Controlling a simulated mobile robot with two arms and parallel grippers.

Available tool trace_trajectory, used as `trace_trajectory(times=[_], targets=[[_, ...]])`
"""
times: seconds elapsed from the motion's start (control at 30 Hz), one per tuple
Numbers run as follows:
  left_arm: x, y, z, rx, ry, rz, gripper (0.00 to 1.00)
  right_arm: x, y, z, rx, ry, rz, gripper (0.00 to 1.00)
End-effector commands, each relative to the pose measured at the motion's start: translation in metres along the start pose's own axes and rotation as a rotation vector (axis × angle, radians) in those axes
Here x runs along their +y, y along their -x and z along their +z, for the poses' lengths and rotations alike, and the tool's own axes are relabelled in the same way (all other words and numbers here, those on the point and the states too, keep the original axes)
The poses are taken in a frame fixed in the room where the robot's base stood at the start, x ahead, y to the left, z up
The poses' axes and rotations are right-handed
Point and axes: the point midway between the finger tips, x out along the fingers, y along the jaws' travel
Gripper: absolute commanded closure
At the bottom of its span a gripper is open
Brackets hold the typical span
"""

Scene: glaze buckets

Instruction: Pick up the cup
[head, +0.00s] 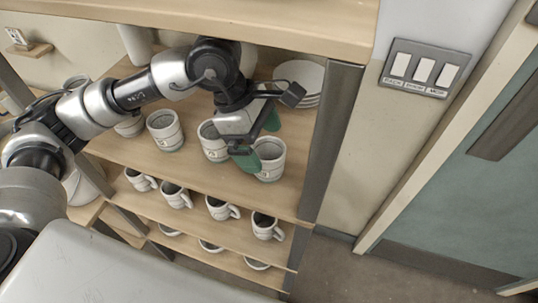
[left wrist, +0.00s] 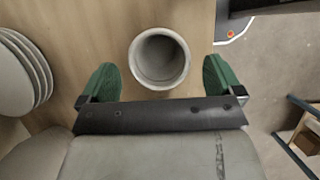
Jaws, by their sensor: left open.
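A white-grey cup (head: 270,160) with a dark band stands upright near the right end of the upper shelf. My left gripper (head: 258,140) reaches in from the left, with green fingertips spread wide beside this cup. In the left wrist view the same cup (left wrist: 160,85) shows from above, its round mouth open and empty. The open left gripper (left wrist: 160,80) has one green finger on each side of it, with a visible gap to both. The cup's lower part is hidden. My right gripper is in neither view.
Other cups (head: 165,131) stand left along the shelf, one (head: 211,143) close to the gripper. Stacked plates (head: 299,78) are behind; they also show in the wrist view (left wrist: 18,75). A dark post (head: 330,135) bounds the right side. Handled mugs (head: 265,226) fill the lower shelf.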

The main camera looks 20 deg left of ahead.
Motion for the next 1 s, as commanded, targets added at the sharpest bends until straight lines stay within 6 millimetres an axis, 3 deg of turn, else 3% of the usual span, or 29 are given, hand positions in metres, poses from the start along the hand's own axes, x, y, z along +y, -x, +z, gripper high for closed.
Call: trace_trajectory(times=[0.1,0.3,0.53,0.9,1.0], targets=[[-0.002,-0.015,0.001,-0.001,0.001,-0.007,0.05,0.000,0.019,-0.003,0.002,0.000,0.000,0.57],[-0.001,-0.038,0.000,0.000,-0.001,-0.002,0.05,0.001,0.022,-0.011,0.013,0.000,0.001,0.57],[-0.001,-0.040,-0.001,-0.001,-0.002,0.000,0.05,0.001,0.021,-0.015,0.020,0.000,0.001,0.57],[-0.001,-0.040,-0.001,0.000,-0.001,0.000,0.62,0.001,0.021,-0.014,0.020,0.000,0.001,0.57],[-0.001,-0.040,0.000,-0.001,-0.002,0.001,0.63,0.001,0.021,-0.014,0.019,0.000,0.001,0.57]])
